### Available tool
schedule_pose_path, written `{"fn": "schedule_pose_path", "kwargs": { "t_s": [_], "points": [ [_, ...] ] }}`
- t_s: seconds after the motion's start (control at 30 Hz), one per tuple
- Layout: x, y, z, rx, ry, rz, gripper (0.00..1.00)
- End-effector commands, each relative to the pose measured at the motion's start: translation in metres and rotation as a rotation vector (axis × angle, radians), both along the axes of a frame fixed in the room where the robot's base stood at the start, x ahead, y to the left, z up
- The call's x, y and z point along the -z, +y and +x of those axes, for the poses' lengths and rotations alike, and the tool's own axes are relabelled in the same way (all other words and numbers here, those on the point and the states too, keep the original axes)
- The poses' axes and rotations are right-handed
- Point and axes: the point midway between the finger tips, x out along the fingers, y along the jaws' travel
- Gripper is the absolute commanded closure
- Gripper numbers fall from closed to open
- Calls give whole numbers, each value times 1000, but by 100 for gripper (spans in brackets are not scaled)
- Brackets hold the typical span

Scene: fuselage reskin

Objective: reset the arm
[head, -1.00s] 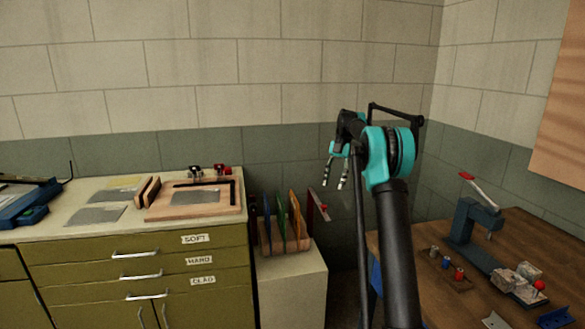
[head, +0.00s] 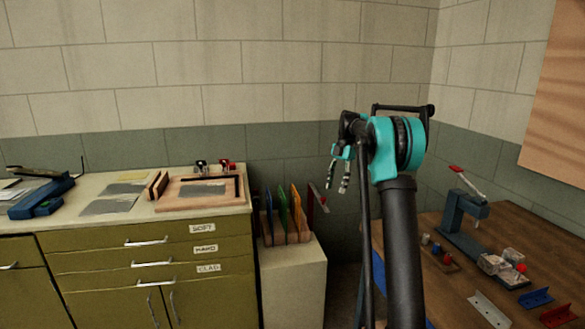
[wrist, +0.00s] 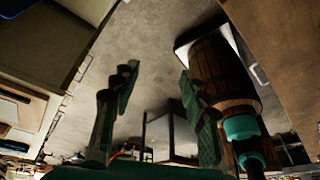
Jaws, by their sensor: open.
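My gripper (head: 338,178) hangs from the folded arm in the middle of the head view, its fingers pointing down. It is in the air in front of the grey-green wall, to the right of the white pedestal. In the wrist view the two fingers of my gripper (wrist: 155,110) stand apart with nothing between them. My arm rises at the right of centre and hides part of the wall and the bench's left edge.
An olive drawer cabinet (head: 145,262) stands at left, with a wooden board (head: 172,203) on top. A white pedestal (head: 293,285) carries a rack of coloured panels (head: 283,212). At right, a wooden bench (head: 455,305) holds a blue press (head: 462,215). A wooden barrel (wrist: 222,75) shows in the wrist view.

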Motion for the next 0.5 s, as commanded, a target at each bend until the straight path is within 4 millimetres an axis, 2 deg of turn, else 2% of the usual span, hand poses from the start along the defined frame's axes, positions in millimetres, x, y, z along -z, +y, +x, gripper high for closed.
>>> {"fn": "schedule_pose_path", "kwargs": {
  "t_s": [0.27, 0.37, 0.5],
  "points": [
    [5, -1, -35, 257, -18, -83, 56],
    [10, -1, -58, 406, -31, -121, 56],
    [21, -3, -99, 667, -56, -174, 56]
  ]
}}
